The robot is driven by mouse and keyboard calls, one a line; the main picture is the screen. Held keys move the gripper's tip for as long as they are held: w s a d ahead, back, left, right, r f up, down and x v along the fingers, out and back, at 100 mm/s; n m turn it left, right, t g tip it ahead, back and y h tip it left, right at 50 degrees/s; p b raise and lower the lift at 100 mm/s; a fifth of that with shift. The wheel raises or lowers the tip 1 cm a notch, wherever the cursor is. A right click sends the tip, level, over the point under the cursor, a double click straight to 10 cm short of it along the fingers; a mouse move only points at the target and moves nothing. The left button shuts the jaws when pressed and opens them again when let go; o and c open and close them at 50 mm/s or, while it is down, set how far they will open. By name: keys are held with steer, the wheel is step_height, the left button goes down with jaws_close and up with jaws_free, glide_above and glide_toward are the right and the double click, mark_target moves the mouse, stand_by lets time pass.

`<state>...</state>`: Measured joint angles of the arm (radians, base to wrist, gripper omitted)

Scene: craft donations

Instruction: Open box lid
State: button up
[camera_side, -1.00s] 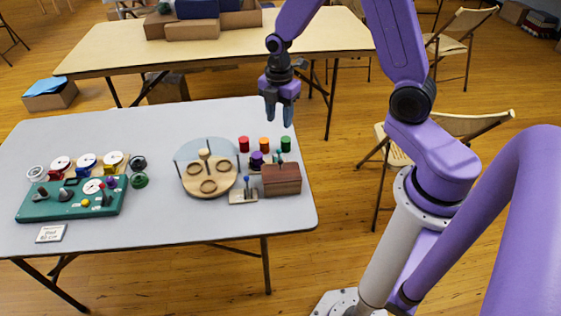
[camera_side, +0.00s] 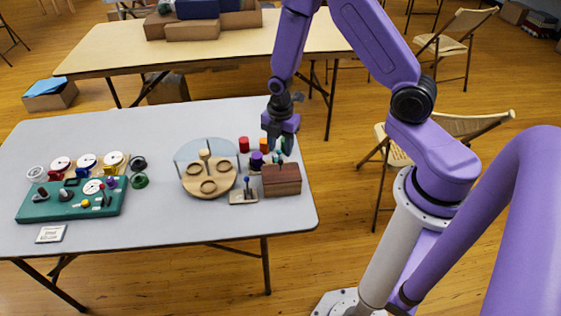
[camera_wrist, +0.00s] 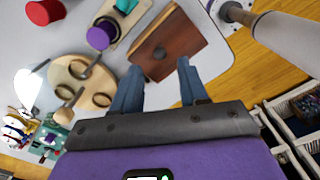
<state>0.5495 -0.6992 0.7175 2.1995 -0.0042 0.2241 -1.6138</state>
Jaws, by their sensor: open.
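The box (camera_side: 281,180) is a brown wooden block shape near the right edge of the grey table. Its lid looks closed in the side view. In the wrist view the box (camera_wrist: 185,42) lies just beyond my fingertips, with a dark round knob (camera_wrist: 159,53) on the face toward the camera. My gripper (camera_side: 279,149) is open and empty, pointing down above and slightly behind the box. In the wrist view its two blue-grey fingers (camera_wrist: 158,66) are apart, with the knob roughly in line with the gap. I cannot tell the exact height left between fingers and box.
Red, orange and purple spools stand behind and left of the box, including a purple one (camera_side: 256,159). A small stand with a blue-tipped lever (camera_side: 243,196) is at its left. A round wooden board with rings (camera_side: 190,170) and a green switch panel (camera_side: 65,207) lie farther left.

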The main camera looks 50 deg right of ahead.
mark_target(281, 160)
steer(key=shift+f, duration=3.4)
jaws_close()
